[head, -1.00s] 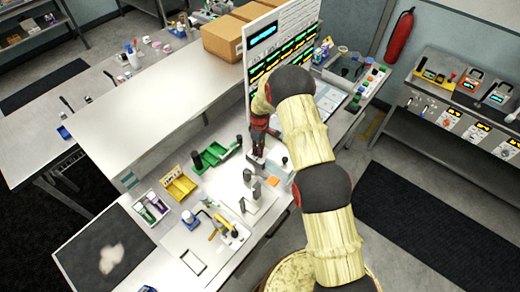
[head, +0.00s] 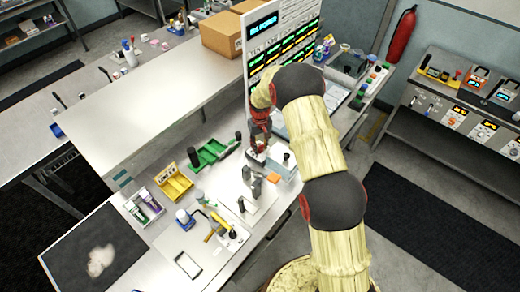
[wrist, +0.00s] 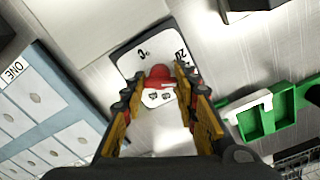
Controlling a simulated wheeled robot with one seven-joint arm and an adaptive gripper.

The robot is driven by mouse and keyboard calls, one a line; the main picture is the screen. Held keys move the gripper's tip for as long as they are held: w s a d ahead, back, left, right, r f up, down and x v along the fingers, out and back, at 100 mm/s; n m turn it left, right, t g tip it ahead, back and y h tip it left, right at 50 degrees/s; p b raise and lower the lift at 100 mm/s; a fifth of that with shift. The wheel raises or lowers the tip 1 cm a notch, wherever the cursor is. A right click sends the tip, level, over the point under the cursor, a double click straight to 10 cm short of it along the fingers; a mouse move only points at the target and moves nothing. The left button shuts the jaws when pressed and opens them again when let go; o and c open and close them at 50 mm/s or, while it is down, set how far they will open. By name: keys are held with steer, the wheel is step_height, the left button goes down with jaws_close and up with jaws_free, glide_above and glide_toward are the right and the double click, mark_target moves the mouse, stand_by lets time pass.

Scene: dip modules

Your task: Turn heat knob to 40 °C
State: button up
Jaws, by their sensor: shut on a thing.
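The heat knob (wrist: 158,77) is a red cap in the wrist view, on a white dial plate (wrist: 131,64). A "°C" mark and numerals that seem to include 20 show on the plate; the other numerals are hidden or unclear. My gripper (wrist: 157,88) has its two yellow and black fingers on either side of the knob, shut on it. In the head view my gripper (head: 257,148) points down at the bench beside the tall display panel (head: 283,45).
A green tray (head: 212,153) stands left of my gripper, and it also shows in the wrist view (wrist: 262,113). A yellow rack (head: 173,184) is farther left. Small gray and black upright fixtures (head: 247,174) stand close in front. A blue block labelled ONE (wrist: 40,97) is at the left of the wrist view.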

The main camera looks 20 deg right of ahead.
steer(key=m+b, duration=0.2)
steer(key=m, duration=0.2)
steer(key=shift+m, duration=0.3)
steer(key=m+b, duration=0.2)
steer(key=m, duration=0.1)
steer(key=shift+m, duration=0.4)
steer(key=m+b, duration=0.1)
steer(key=m, duration=0.3)
steer(key=shift+w+r+m+b, duration=0.1)
steer(key=shift+m+b, duration=0.25)
steer(key=shift+m, duration=1.15)
steer(key=o, duration=1.2)
steer(key=shift+c, duration=0.2)
